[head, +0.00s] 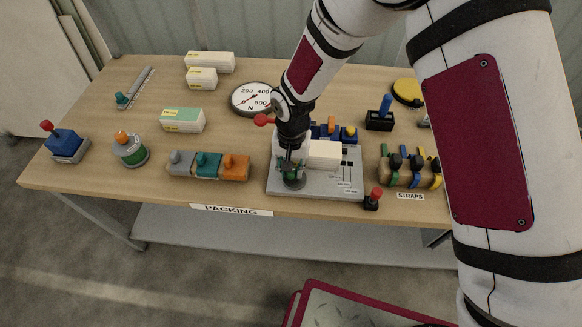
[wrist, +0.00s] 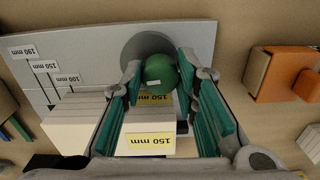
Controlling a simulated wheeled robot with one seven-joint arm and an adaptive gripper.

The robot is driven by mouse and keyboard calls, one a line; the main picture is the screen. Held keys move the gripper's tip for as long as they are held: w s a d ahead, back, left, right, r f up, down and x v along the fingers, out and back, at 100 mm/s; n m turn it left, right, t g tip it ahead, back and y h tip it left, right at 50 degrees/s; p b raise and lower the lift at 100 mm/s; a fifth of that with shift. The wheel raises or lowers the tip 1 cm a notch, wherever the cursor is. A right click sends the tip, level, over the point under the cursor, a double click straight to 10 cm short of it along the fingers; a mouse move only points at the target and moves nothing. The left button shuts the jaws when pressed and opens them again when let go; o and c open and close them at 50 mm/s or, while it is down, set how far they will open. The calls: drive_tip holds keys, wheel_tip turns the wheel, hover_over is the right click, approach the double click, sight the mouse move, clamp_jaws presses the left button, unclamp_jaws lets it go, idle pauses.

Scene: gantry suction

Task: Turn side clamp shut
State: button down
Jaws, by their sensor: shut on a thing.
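A green ball knob (wrist: 160,72) stands on a round grey base (wrist: 143,45) at the edge of a grey fixture plate (wrist: 195,35). My gripper (wrist: 160,78) is shut on this knob, one finger on each side. In the head view my gripper (head: 291,165) reaches down over the front left of the plate (head: 310,190), and the knob (head: 291,176) is partly hidden by it. A white block (head: 325,153) lies on the plate beside my gripper. Yellow "150 mm" labels (wrist: 150,140) show between my fingers. I cannot tell how far the clamp is turned.
A red knob (head: 263,119) sticks out behind my gripper near a round dial (head: 254,98). A red-topped black switch (head: 372,198) stands at the plate's front right corner. Grey, teal and orange blocks (head: 208,165) lie to the left, and straps (head: 408,168) to the right.

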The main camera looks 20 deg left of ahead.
drive_tip(key=n+b, duration=0.1)
drive_tip(key=n, duration=0.3)
drive_tip(key=shift+w+b, duration=0.1)
drive_tip(key=shift+b, duration=0.25)
drive_tip(key=n+b, duration=0.2)
drive_tip(key=n, duration=0.2)
drive_tip(key=shift+f+n, duration=0.1)
drive_tip(key=shift+n, duration=0.3)
drive_tip(key=n+b, duration=0.2)
drive_tip(key=n, duration=0.2)
drive_tip(key=shift+d+n, duration=0.1)
drive_tip(key=shift+n, duration=0.2)
drive_tip(key=shift+n+b, duration=0.75)
drive_tip(key=shift+n, duration=1.05)
drive_tip(key=c, duration=1.2)
unclamp_jaws()
drive_tip(key=shift+c, duration=0.2)
